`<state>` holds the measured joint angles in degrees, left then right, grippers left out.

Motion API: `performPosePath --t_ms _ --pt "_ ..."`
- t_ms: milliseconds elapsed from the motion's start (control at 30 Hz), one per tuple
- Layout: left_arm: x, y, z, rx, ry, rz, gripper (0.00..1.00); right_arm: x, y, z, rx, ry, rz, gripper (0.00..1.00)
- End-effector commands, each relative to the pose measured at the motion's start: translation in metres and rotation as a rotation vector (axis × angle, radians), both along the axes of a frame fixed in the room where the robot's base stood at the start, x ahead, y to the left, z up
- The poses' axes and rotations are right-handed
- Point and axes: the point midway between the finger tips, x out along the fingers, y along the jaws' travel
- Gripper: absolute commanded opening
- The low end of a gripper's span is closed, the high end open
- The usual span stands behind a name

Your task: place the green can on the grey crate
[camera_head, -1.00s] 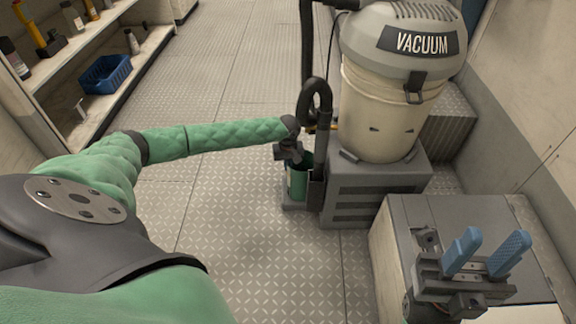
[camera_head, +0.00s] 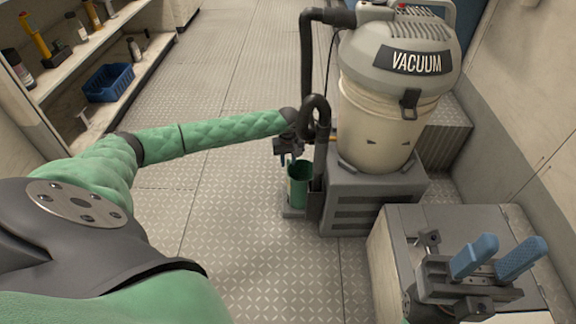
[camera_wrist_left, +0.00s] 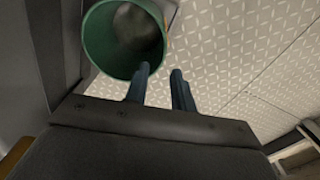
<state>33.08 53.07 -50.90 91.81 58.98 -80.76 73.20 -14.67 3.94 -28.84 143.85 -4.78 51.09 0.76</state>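The green can (camera_head: 299,188) stands upright and open-topped on a small grey base beside the vacuum's plinth. My left gripper (camera_head: 289,158) is just above its rim. In the left wrist view the can (camera_wrist_left: 97,50) shows its open mouth, and my left gripper (camera_wrist_left: 163,75) has its two dark blue fingers apart. One finger overlaps the rim in the picture; contact cannot be told. My right gripper (camera_head: 497,257) is open and empty at lower right. A grey slotted crate (camera_head: 350,212) carries the vacuum; a ribbed grey crate (camera_head: 447,135) stands behind. Which one is meant is unclear.
The vacuum (camera_head: 385,120) and its dark hose (camera_head: 308,65) stand close to the left gripper. A pale box with a grey top (camera_head: 405,217) lies under the right gripper. Shelves with a blue basket (camera_head: 108,83) line the left. The floor between is clear.

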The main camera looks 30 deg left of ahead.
Motion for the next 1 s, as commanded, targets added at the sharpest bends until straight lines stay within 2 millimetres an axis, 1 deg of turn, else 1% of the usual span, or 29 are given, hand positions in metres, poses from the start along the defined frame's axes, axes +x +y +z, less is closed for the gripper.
performPosePath --t_ms 33,100,200,300,767,1000 --pt "0.0 0.0 0.012 0.0 0.0 0.0 0.25 0.0 -0.001 0.008 0.009 -0.004 0.003 0.36" --pt "0.0 0.0 0.021 0.0 0.0 0.0 0.25 0.0 -0.002 0.011 0.015 -0.006 0.006 0.36" --pt "0.0 0.0 0.03 0.0 0.0 0.0 0.25 -0.001 -0.003 0.015 0.019 -0.008 0.008 0.36" --pt "0.0 0.0 0.036 0.001 0.001 0.0 0.25 -0.001 -0.004 0.016 0.022 -0.01 0.01 0.36" --pt "0.0 0.001 0.038 0.001 0.001 0.001 0.25 -0.001 -0.004 0.013 0.024 0.002 0.011 0.36" --pt "0.0 0.001 0.037 0.001 0.001 0.001 0.25 -0.001 -0.004 0.015 0.025 -0.008 0.011 0.36"
